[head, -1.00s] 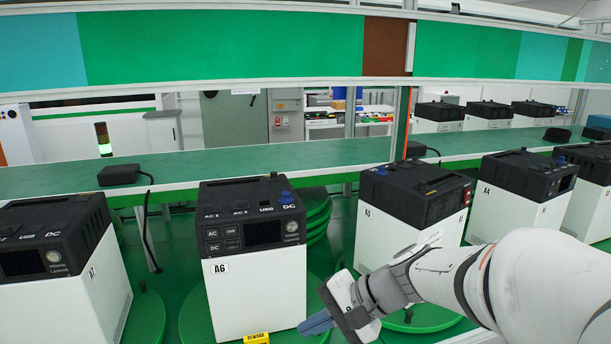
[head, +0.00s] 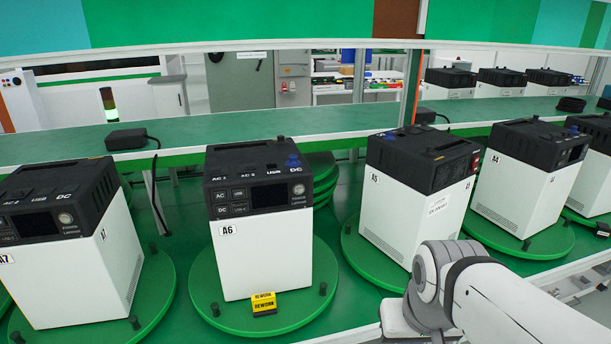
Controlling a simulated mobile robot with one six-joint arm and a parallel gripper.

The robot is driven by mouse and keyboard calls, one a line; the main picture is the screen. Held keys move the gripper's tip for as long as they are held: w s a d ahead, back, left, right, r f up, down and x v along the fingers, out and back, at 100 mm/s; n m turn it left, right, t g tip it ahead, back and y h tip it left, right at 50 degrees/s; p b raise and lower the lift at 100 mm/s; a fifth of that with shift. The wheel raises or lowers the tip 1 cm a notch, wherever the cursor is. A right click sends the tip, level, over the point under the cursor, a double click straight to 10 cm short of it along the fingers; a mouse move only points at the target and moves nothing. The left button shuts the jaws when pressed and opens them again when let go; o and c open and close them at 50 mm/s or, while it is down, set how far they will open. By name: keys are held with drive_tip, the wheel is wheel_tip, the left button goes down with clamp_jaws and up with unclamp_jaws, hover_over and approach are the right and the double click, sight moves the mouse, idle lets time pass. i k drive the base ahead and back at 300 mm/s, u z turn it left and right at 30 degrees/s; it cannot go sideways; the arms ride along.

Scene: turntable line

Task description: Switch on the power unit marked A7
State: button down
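The power unit marked A7 (head: 75,275) stands at the left on a green turntable (head: 158,305). It is a white box with a black top. Its A7 label is at the left edge of the picture, and another label is on its right side. Its front panel has a dark display (head: 38,226) and a round button (head: 65,218), with small lettering below the button. I see no lit indicator on it. My arm reaches in from the lower right, well to the right of A7. My gripper's fingers are out of the picture.
Unit A6 (head: 265,245), with a blue knob on top and a yellow rework tag (head: 264,303) at its foot, stands between A7 and my arm. Units A5 (head: 415,210) and A4 (head: 525,190) stand further right. A green shelf (head: 230,128) runs behind, with a black adapter (head: 126,139).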

sight(64, 218)
drive_tip(key=u, duration=1.8)
